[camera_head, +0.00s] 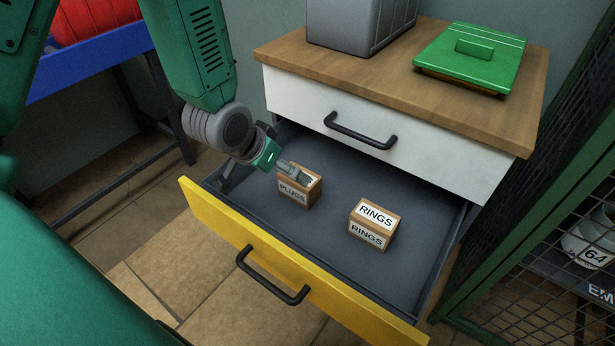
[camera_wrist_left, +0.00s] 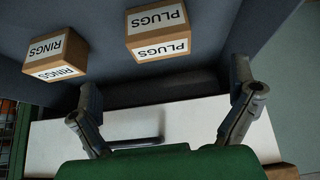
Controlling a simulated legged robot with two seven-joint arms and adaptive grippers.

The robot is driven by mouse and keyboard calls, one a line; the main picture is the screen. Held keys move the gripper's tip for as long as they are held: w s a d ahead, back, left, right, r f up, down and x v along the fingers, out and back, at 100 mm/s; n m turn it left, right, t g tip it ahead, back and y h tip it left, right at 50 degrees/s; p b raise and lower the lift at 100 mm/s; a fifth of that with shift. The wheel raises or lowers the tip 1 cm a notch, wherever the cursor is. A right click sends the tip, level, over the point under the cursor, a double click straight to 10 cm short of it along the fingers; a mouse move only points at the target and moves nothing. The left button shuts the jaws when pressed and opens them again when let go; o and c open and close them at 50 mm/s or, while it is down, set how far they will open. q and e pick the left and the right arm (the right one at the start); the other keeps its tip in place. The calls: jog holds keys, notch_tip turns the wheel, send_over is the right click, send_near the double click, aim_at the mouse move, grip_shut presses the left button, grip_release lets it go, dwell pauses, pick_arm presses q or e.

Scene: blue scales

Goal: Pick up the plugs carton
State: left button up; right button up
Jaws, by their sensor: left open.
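The plugs carton (camera_head: 292,192) is a small brown box with white labels. It stands in the open yellow-fronted drawer (camera_head: 330,268), toward its left side. My left gripper (camera_head: 296,174) is over the carton in the head view and hides part of its top. In the left wrist view the plugs carton (camera_wrist_left: 158,36) is ahead of my left gripper (camera_wrist_left: 164,76), whose two fingers are spread wide with nothing between them. The fingers look apart from the carton. My right gripper is in neither view.
A similar rings carton (camera_head: 372,228) stands to the right in the same drawer, also in the left wrist view (camera_wrist_left: 55,55). The drawer floor around both is clear. A closed white drawer (camera_head: 290,98) is above. A grey bin (camera_head: 345,25) and green scale (camera_head: 472,58) rest on top.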

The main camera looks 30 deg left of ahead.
aim_at(297, 184)
pick_arm(q)
jog(key=b+x, duration=0.1)
jog(key=x, duration=0.1)
jog(key=d+b+x, duration=0.1)
jog(key=x, duration=0.4)
jog(key=shift+w+d+f+b, duration=0.15)
jog(key=shift+d+f+b, duration=0.1)
jog(key=shift+b, duration=0.15)
jog(key=f+b, duration=0.1)
jog(key=w+a+f+b, duration=0.1)
jog(key=f, duration=0.1)
jog(key=w+f, duration=0.1)
jog(key=shift+w+a+f+b, duration=0.2)
jog(key=shift+a+f+b, duration=0.05)
jog(key=shift+f+b, duration=0.15)
jog(key=shift+w+d, duration=0.1)
jog(key=shift+d+r, duration=0.1)
jog(key=shift+d, duration=0.15)
jog(key=shift+c, duration=1.3)
jog(key=c, duration=0.6)
jog(key=shift+a, duration=0.15)
jog(key=shift+c, duration=1.3)
